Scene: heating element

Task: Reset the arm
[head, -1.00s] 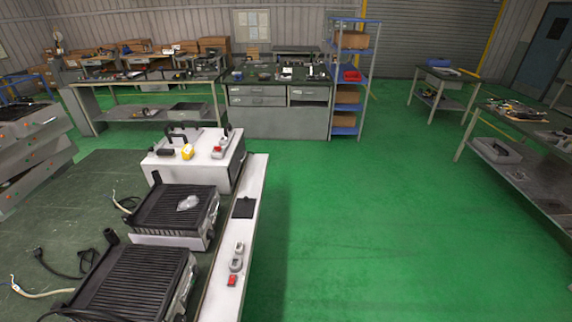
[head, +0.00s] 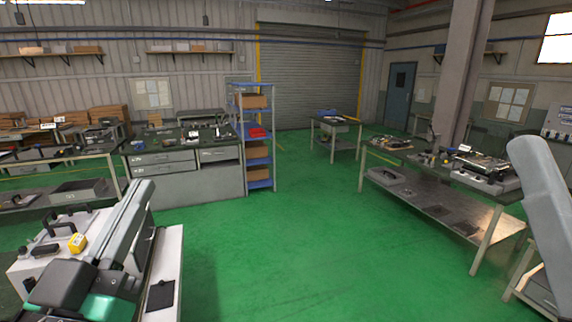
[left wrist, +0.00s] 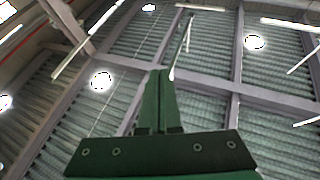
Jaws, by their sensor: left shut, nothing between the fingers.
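My left arm reaches up at the lower left of the head view, in front of the workbench, with a green part (head: 105,306) low on it. In the left wrist view my left gripper (left wrist: 159,75) has its two green fingers together, pointing up toward the ceiling with nothing between them. On my right, a pale arm link stands at the right edge of the head view; the right gripper is not in view.
A white box (head: 42,262) with a yellow item (head: 77,243) stands behind my left arm. A black pad (head: 160,294) lies on the white ledge. A steel workbench (head: 440,205) stands on the right. Green floor between is clear.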

